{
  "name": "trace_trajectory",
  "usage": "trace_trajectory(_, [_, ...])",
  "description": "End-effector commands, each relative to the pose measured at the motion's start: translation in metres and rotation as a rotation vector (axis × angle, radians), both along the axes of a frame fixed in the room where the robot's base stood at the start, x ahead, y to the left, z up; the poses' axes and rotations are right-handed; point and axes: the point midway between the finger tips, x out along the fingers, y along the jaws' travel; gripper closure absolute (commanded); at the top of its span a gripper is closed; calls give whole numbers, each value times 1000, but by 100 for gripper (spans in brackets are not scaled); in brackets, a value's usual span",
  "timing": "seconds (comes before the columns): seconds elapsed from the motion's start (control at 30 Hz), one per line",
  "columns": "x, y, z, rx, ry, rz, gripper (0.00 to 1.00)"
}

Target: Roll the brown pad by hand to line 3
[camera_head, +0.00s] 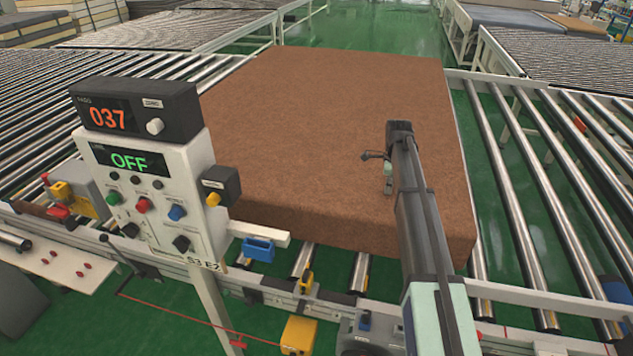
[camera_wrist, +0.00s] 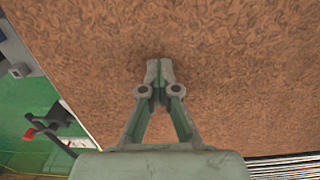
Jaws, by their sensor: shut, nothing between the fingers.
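The brown pad (camera_head: 330,130) is a large thick slab lying flat on rollers in the middle of the head view. Its brown surface (camera_wrist: 220,70) fills most of the wrist view. My gripper (camera_head: 387,190) is over the right part of the pad, near its front edge. In the wrist view my gripper (camera_wrist: 159,66) has its fingertips together with nothing between them. The tips are close to the pad's surface; I cannot tell whether they touch it. My arm hides part of the pad's front right.
A control box (camera_head: 155,180) stands at the left front, showing "037" and "OFF". Bare rollers (camera_head: 540,190) run on the right, and more rollers (camera_head: 40,130) lie on the left. A yellow box (camera_head: 299,335) sits low at the front. Stacked pads (camera_head: 35,25) stand at the back left.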

Motion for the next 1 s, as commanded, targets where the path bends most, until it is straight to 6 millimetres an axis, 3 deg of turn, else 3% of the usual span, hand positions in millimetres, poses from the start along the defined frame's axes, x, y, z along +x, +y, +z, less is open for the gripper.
trace_trajectory(1.0, [-11, -64, -3, -1, 1, -2, 100])
